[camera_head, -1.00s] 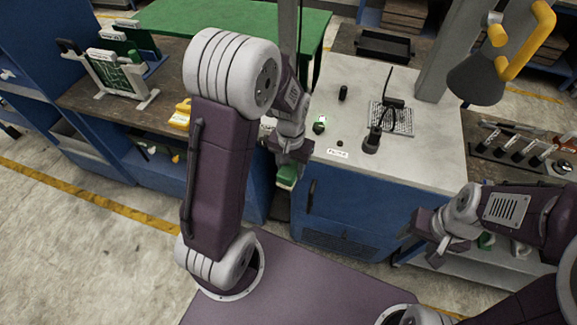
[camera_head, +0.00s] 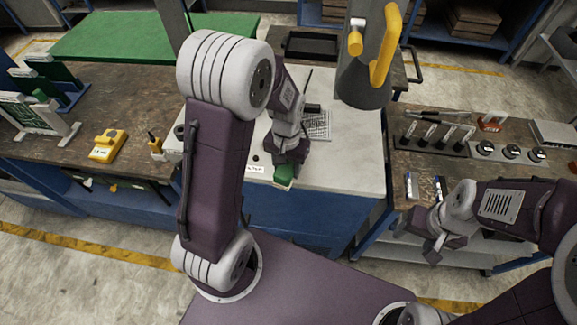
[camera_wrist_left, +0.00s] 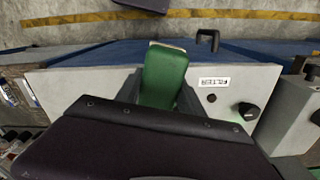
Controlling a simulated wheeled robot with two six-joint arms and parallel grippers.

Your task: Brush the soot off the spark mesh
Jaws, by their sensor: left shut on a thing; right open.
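My left gripper (camera_head: 285,168) is shut on a green brush (camera_head: 284,174) with a pale lower edge, held above the front edge of the pale counter. In the left wrist view the green brush (camera_wrist_left: 163,78) sits between the fingers. A grey mesh (camera_head: 318,126), likely the spark mesh, lies on the counter beyond the gripper, partly hidden by my left arm. The brush is apart from it. Soot on it is too small to tell. My right gripper (camera_head: 433,248) is open and empty, low in front of the right-hand bench.
The pale counter (camera_head: 345,165) has a small label (camera_head: 255,169) on its front part. A yellow box (camera_head: 108,145) stands on the left bench. A rack of tools (camera_head: 435,135) and several dials are on the right bench.

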